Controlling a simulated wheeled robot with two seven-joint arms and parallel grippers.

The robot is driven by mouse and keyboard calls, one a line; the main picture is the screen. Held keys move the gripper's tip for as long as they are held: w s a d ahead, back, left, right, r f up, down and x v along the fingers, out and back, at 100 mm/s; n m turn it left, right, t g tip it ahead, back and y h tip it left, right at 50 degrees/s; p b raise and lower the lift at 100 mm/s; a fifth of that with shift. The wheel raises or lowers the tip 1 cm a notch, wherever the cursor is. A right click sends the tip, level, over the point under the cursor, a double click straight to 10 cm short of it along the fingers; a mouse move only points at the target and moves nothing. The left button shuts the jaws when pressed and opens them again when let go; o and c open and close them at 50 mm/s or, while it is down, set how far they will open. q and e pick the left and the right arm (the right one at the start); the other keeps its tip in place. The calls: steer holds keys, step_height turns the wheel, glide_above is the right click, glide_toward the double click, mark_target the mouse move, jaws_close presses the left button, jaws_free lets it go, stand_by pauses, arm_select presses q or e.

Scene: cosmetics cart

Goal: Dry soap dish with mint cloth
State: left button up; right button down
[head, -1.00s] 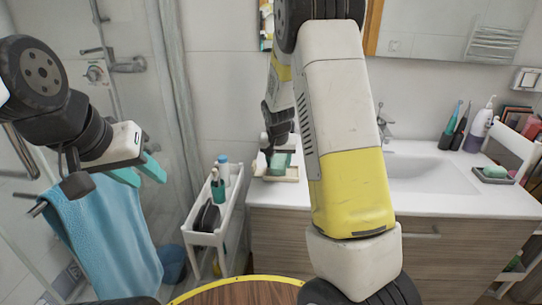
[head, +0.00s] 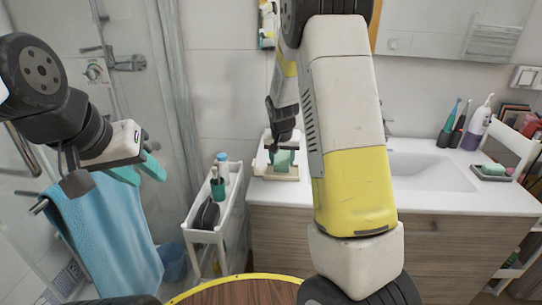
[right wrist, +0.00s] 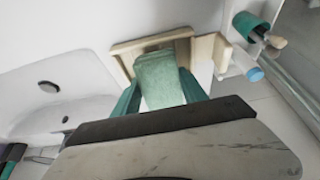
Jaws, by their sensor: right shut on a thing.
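A folded mint cloth (right wrist: 160,78) is between the teal fingers of my right gripper (right wrist: 160,95) in the right wrist view. In the head view my right gripper (head: 281,155) is low over a pale wooden tray (head: 262,172) at the counter's left end. I cannot tell whether the cloth still touches the tray. A dark soap dish (head: 482,176) with a green soap (head: 493,169) sits on the counter's right side, well apart from the cloth. My left gripper (head: 140,170) is open and empty, in front of the blue towel.
A white sink (head: 430,172) lies between the tray and the soap dish. A toothbrush holder and pump bottle (head: 475,130) stand behind the dish. A white cart (head: 208,236) with bottles is left of the counter. A blue towel (head: 110,235) hangs at left.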

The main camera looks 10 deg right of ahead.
steer(key=r, duration=0.5)
steer(key=shift+w+r, duration=0.1)
steer(key=shift+w, duration=0.2)
steer(key=shift+s+r, duration=0.1)
steer(key=shift+r, duration=0.1)
steer(key=shift+s, duration=0.35)
